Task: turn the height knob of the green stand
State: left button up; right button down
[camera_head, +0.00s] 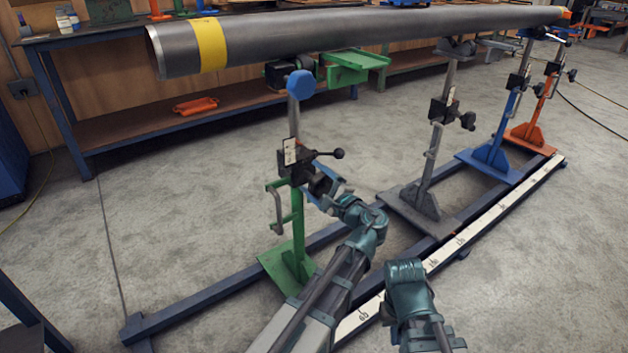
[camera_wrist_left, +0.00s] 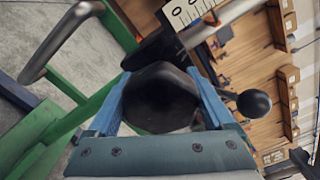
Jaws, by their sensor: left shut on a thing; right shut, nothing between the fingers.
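The green stand (camera_head: 298,235) stands at the left end of the rail, with a blue-topped post and a black clamp block on it. Its dark height knob (camera_head: 319,184) is on the side of the block facing me. My left gripper (camera_head: 328,190) is at the knob. In the left wrist view the blue fingers (camera_wrist_left: 162,104) lie on both sides of the black, rounded knob (camera_wrist_left: 160,92), shut on it. A black ball-ended lever (camera_head: 338,153) sticks out just above; its ball (camera_wrist_left: 254,103) is right of the fingers. My right arm is low in the head view; its fingers do not show.
A long grey pipe (camera_head: 330,38) with a yellow band lies across the top. Grey (camera_head: 415,195), blue (camera_head: 490,155) and orange (camera_head: 527,133) stands follow along the rail. A workbench (camera_head: 150,125) is behind.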

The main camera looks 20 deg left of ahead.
pick_arm(q)
jog(key=shift+m, duration=0.3)
dwell(0.4)
jog(key=o, duration=1.1)
